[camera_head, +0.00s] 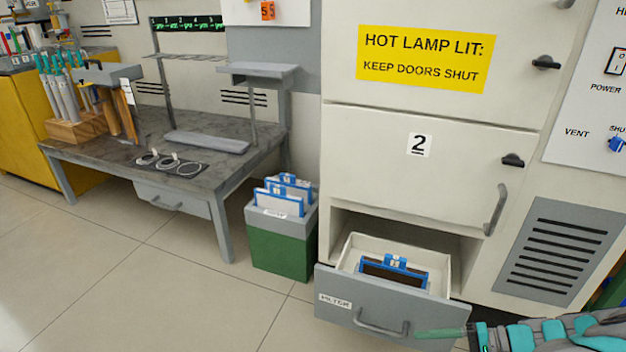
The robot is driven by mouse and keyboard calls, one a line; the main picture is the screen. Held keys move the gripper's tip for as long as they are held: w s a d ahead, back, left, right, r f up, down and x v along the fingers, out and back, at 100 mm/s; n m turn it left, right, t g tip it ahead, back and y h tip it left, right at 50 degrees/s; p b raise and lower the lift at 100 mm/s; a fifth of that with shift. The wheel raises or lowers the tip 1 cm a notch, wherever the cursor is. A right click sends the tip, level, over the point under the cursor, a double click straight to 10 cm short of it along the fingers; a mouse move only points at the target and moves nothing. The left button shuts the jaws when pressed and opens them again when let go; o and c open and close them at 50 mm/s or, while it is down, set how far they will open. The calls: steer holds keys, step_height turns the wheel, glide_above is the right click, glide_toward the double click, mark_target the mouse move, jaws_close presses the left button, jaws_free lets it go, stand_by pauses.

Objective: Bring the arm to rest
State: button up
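My arm, teal and grey, reaches in from the lower right corner. My gripper (472,335) is low at the front right corner of the open filter drawer (395,315), close to its handle. A thin green piece (440,333) juts left from the gripper in front of the drawer face. I cannot tell whether it is a finger or a held thing, nor whether the gripper touches the drawer. The finger opening does not show clearly.
The pulled-out drawer holds a blue-framed dark filter (393,270). Above it, cabinet door 2 (420,185) is shut. A green-and-grey bin (281,245) with blue-framed panels stands left of the cabinet. A grey workbench (190,170) is further left. The floor at lower left is clear.

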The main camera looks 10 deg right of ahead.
steer(key=s+a+r+n+g+h, duration=0.1)
steer(key=a+r+n+g+h, duration=0.1)
steer(key=a+r+n+g, duration=0.4)
steer(key=s+a+r+n+g+h, duration=0.15)
steer(key=a+r, duration=0.25)
steer(key=a, duration=0.4)
steer(key=s+a+r+n+h, duration=0.3)
steer(key=s+r+h, duration=0.4)
steer(key=s+h, duration=0.2)
steer(key=shift+s+a+p, duration=0.2)
steer(key=shift+s+p, duration=0.2)
steer(key=shift+s, duration=0.6)
steer(key=shift+d, duration=0.1)
